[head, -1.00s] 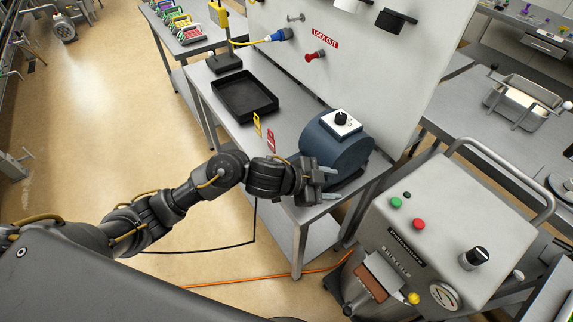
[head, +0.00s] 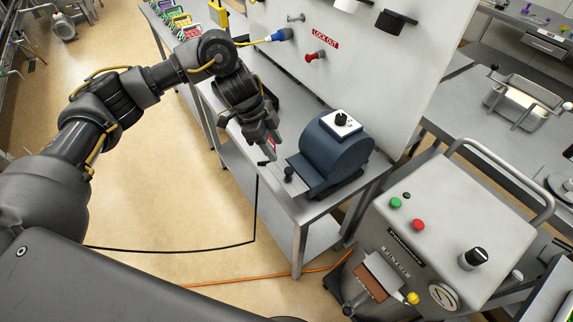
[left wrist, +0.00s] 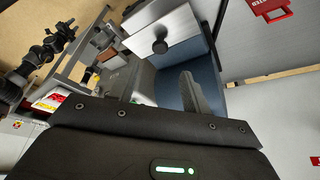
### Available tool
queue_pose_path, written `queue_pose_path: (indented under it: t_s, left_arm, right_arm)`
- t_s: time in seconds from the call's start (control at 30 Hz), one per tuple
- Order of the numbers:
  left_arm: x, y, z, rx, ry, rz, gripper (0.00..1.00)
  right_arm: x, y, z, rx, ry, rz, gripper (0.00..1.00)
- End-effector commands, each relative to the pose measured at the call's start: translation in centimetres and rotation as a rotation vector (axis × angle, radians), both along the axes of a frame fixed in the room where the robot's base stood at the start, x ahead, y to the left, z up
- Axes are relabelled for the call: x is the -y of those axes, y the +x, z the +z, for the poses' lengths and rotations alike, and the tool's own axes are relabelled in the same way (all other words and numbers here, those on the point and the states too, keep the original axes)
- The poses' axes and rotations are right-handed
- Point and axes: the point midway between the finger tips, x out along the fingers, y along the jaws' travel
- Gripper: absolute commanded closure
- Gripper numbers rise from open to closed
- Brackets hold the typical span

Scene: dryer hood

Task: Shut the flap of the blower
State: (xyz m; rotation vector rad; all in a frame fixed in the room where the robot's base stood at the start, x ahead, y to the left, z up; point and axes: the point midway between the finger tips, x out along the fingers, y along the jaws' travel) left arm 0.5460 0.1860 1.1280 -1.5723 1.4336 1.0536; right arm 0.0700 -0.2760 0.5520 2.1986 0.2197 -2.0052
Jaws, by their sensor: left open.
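The blower (head: 345,155) is a dark blue rounded housing with a white knob panel on top, standing near the bench's front corner. Its flap (head: 296,184) looks like a grey metal plate with a black knob (head: 289,173); it sticks out from the blower's left side, open. My left gripper (head: 271,150) is open and empty, pointing down just left of the flap, apparently apart from it. My right gripper is out of view.
The steel bench (head: 312,212) carries the blower against a pale panel (head: 345,75) with a red plug and a blue connector. A wheeled grey machine (head: 440,220) stands right of the bench. Black and orange cables lie on the floor; the floor at left is clear.

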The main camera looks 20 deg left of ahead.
Motion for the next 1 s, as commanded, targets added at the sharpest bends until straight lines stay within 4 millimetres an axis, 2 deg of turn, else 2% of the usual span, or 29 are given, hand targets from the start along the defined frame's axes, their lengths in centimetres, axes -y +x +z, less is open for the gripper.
queue_pose_path:
  t_s: [0.3,0.47,0.63,0.9,1.0]
  left_arm:
    - [2.4,0.0,-5.5,-0.006,-0.004,0.002,0.52]
    - [3.2,0.2,-7.4,-0.003,-0.003,0.002,0.52]
    - [3.5,0.3,-8.3,0.000,-0.002,0.001,0.52]
    - [3.5,0.3,-8.5,0.001,-0.002,0.000,0.52]
    - [3.5,0.3,-8.5,0.001,-0.002,0.000,0.64]
  right_arm:
    - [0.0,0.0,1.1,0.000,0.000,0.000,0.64]
    - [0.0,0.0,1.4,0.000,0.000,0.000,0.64]
    - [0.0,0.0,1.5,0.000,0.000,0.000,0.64]
    - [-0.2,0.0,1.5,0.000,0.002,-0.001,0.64]
    - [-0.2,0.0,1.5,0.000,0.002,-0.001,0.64]
